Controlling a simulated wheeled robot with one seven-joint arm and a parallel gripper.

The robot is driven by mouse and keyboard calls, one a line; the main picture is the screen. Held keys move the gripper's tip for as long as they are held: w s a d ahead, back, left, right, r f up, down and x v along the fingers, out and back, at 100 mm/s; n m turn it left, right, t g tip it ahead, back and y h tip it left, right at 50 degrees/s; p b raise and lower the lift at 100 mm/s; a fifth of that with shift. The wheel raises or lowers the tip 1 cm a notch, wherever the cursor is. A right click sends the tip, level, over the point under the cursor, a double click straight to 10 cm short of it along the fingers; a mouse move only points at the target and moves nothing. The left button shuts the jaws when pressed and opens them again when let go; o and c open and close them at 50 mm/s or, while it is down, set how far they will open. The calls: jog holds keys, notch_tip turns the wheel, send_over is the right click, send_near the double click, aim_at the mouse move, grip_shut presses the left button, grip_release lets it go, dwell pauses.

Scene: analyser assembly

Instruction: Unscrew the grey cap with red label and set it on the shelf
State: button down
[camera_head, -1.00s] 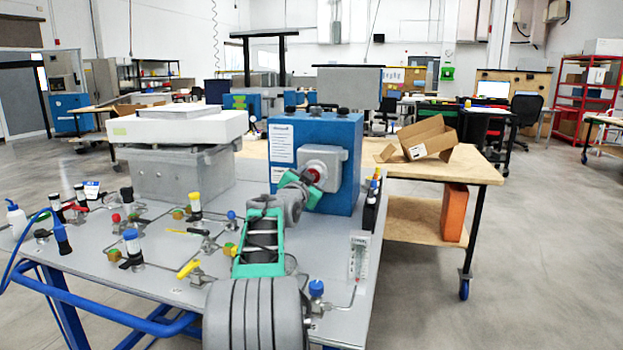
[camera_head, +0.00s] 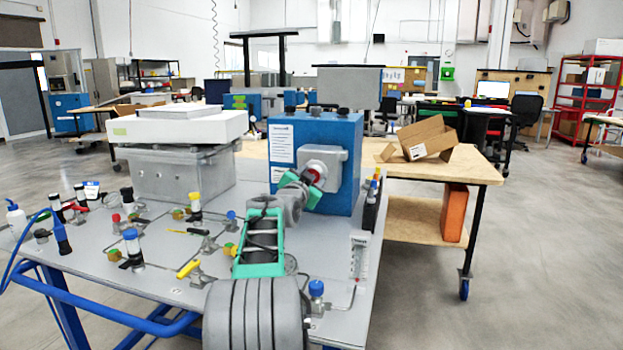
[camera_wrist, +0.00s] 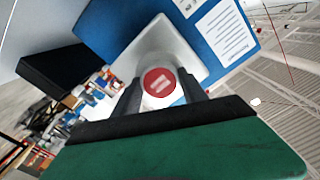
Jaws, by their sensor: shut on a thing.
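The grey cap with the red label (camera_wrist: 159,82) is on the front of the blue analyser box (camera_head: 338,133). In the head view its red label (camera_head: 316,171) shows at the middle of the grey square housing (camera_head: 330,159). My gripper (camera_wrist: 163,92) is shut on the cap, with one dark finger on each side of it in the wrist view. In the head view my gripper (camera_head: 304,186) reaches the cap from the front, and the arm hides part of it. The cap still sits against the housing; whether its thread is loose cannot be told.
The grey bench (camera_head: 170,285) carries valves, bottles and thin tubes left of my arm. A grey box with a white top (camera_head: 178,127) stands left of the analyser. Behind, a wooden table (camera_head: 470,170) holds an open cardboard box (camera_head: 428,138), with a lower shelf (camera_head: 415,220) below.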

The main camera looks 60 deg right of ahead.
jog(key=n+p, duration=1)
jog(key=n, duration=1.4)
jog(key=shift+a+p, duration=0.1)
jog(key=shift+p, duration=0.25)
jog(key=c, duration=0.7)
grip_release()
jog(key=shift+c, duration=0.2)
